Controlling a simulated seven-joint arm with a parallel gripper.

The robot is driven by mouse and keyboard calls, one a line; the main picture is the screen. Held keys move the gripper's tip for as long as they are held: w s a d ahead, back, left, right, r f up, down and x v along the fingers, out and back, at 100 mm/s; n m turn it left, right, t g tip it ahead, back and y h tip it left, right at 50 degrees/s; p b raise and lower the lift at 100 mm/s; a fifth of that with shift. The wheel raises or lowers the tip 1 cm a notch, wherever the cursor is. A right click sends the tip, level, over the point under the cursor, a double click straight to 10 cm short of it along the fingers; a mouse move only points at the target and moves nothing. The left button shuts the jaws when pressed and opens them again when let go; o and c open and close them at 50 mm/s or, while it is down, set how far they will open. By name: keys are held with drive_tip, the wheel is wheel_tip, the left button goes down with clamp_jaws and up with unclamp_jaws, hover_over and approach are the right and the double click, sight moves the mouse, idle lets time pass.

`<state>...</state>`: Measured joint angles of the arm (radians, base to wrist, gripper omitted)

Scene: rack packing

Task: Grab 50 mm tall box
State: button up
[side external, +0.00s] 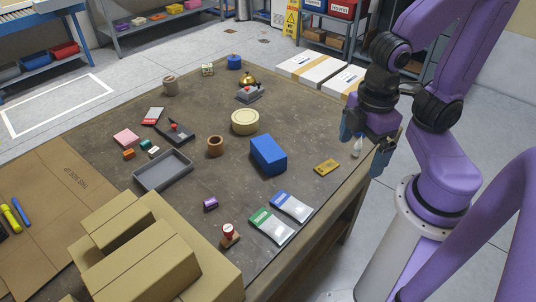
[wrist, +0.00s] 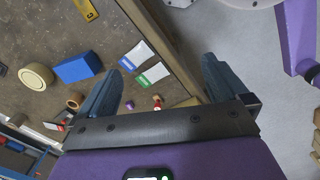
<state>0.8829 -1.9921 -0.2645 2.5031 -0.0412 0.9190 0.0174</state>
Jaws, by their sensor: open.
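A blue box (side external: 268,155) stands on the brown table, right of the middle; it is the largest single block there. It also shows in the wrist view (wrist: 78,68), left of my fingers. A small purple block (side external: 210,204), a pink block (side external: 126,138) and a small orange block (side external: 128,154) also lie on the table. No label shows which one is 50 mm tall. My gripper (side external: 366,146) hangs above the table's right edge, right of the blue box and apart from it. Its fingers are wide apart and empty; they also show in the wrist view (wrist: 162,76).
Between the blue box and my gripper lies a yellow tag (side external: 327,166). A cream round tin (side external: 245,122), brown ring (side external: 215,146), grey tray (side external: 163,170), white-and-coloured packets (side external: 291,206) and a red-topped stamp (side external: 229,234) surround the box. Cardboard boxes (side external: 140,265) stack at the front left.

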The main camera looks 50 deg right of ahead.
drive_tip(key=w+d+f+n+t+h, duration=0.2)
drive_tip(key=w+d+f+n+h, duration=0.1)
drive_tip(key=w+f+h, duration=0.2)
drive_tip(key=n+t, duration=1.1)
drive_tip(key=n, duration=0.5)
approach(270, 154)
drive_tip(key=shift+y, duration=0.4)
drive_tip(key=x, duration=0.3)
drive_tip(key=d+x, duration=0.1)
drive_tip(key=x, duration=0.3)
drive_tip(key=shift+s+d+f, duration=0.1)
drive_tip(key=shift+d, duration=0.05)
drive_tip(key=shift+f+x, duration=0.2)
drive_tip(key=shift+x, duration=1.1)
drive_tip(key=shift+f+x, duration=0.2)
drive_tip(key=shift+x, duration=1.05)
drive_tip(key=shift+s, duration=0.2)
drive_tip(key=c, duration=1.3)
